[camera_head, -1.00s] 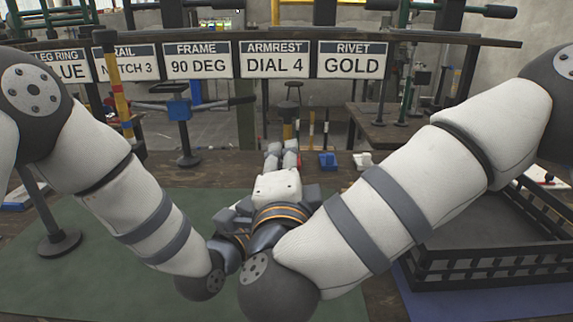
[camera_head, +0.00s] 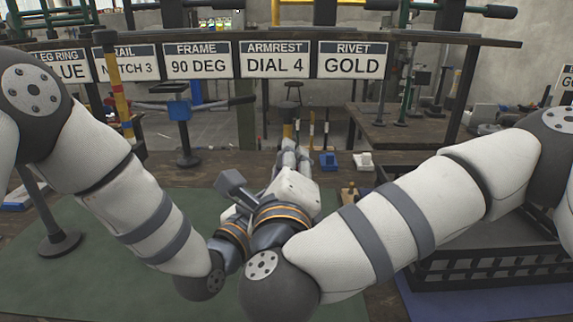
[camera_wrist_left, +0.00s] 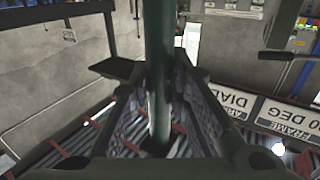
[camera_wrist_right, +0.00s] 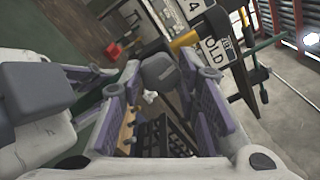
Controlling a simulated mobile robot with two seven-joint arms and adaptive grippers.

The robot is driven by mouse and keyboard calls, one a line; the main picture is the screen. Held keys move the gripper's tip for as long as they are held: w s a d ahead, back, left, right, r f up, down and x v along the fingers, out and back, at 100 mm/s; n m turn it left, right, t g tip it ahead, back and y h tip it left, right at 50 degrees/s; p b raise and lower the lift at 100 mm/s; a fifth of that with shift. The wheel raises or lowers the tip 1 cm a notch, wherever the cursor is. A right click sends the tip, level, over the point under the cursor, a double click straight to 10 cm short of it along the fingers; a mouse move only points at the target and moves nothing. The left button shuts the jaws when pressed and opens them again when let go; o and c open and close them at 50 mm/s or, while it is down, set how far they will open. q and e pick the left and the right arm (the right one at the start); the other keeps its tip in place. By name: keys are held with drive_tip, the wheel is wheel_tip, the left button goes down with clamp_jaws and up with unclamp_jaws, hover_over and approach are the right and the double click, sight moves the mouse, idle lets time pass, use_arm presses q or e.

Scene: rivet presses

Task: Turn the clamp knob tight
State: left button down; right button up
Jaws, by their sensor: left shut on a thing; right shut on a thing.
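In the left wrist view a dark green tube (camera_wrist_left: 158,60) runs between the fingers of my left gripper (camera_wrist_left: 157,100), which is shut on it. In the right wrist view a dark grey rounded knob (camera_wrist_right: 160,72) sits between the fingertips of my right gripper (camera_wrist_right: 160,85), which is shut on it. A yellow part (camera_wrist_right: 184,41) shows just beyond the knob. In the head view the white body of my right gripper (camera_head: 290,160) is tilted, and my wrists and grippers hide the knob and the held part of the tube.
A sign rail with a RIVET GOLD plate (camera_head: 352,60) spans the back. A blue block (camera_head: 328,160) and a white block (camera_head: 363,161) lie on the table beyond my grippers. A dark slatted tray (camera_head: 490,268) stands at the right.

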drive_tip(key=shift+m, duration=0.4)
idle(0.3)
drive_tip(key=o, duration=1.2)
drive_tip(key=shift+s, duration=0.1)
drive_tip(key=s, duration=1.2)
drive_tip(key=shift+a, duration=0.15)
drive_tip(key=shift+w, duration=0.1)
